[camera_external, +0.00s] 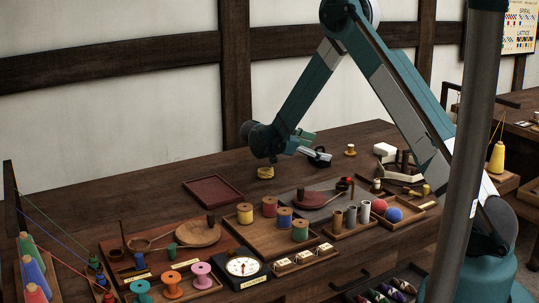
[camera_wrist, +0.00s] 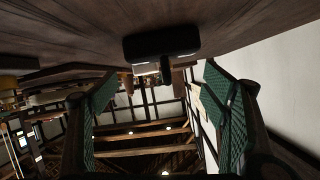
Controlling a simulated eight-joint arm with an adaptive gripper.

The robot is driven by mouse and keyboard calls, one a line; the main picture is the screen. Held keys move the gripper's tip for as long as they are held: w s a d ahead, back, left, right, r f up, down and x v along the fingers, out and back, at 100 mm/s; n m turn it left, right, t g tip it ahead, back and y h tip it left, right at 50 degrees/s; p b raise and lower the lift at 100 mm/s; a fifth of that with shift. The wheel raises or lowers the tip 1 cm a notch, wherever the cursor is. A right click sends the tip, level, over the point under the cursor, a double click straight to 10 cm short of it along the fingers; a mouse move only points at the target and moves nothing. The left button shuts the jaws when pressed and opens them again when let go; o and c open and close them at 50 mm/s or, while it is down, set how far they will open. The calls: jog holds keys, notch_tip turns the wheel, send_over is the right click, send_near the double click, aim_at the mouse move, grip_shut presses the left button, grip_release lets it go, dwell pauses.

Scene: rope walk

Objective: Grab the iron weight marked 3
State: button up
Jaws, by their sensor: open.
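A dark iron weight (camera_external: 320,160) stands on the far part of the table in the external view, right beside my fingertips and partly hidden by them. In the wrist view, which looks upside down, a black block-like weight (camera_wrist: 160,46) shows ahead, between the lines of my fingers. I cannot read any mark on it. My gripper (camera_external: 314,146) is low over the table, lying nearly level and pointing right. In the wrist view my gripper (camera_wrist: 165,92) is open, with green ridged pads wide apart and nothing between them.
A yellow coil (camera_external: 265,173) sits under my wrist. A dark red tray (camera_external: 213,191) lies in front. Thread spools on a wooden tray (camera_external: 270,240), a black dial scale (camera_external: 243,267) and a grey mat (camera_external: 290,206) are nearer. A white block (camera_external: 384,149) stands right. Bare table lies behind.

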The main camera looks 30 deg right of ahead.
jog(key=shift+x, duration=1.25)
jog(key=shift+d, duration=0.1)
jog(key=shift+b+x, duration=0.95)
jog(key=shift+x, duration=1.6)
jog(key=shift+s, duration=0.15)
jog(key=c, duration=1.4)
